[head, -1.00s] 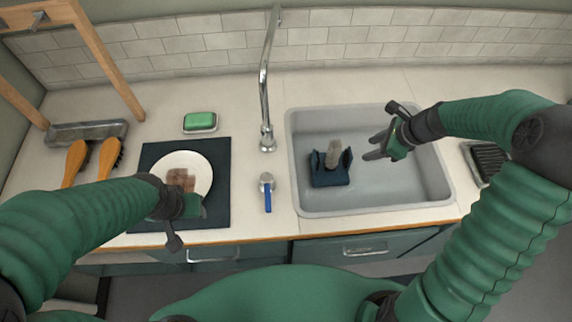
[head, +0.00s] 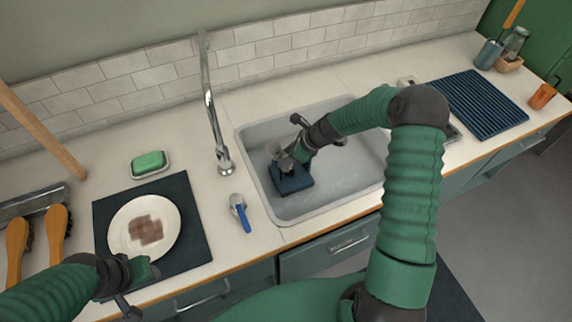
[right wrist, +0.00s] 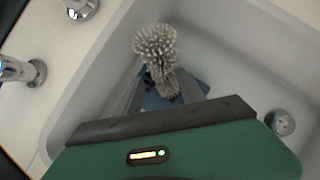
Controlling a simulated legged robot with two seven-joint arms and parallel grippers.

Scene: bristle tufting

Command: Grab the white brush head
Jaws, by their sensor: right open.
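The white brush head (right wrist: 156,45), with tufted bristles around a stem, stands upright in the sink at a dark blue holder (head: 292,184). The holder also shows in the right wrist view (right wrist: 186,92). My right gripper (head: 283,157) is open over the holder in the sink. In the right wrist view its fingers lie on either side of the brush's stem; contact cannot be told. In the head view the gripper mostly hides the brush head. My left gripper (head: 130,277) is at the lower left, beside the plate; its jaw state cannot be made out.
A plate (head: 170,235) on a dark mat (head: 195,240) and a green sponge (head: 149,162) lie farther left. A blue ribbed mat (head: 475,104) is at the right.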

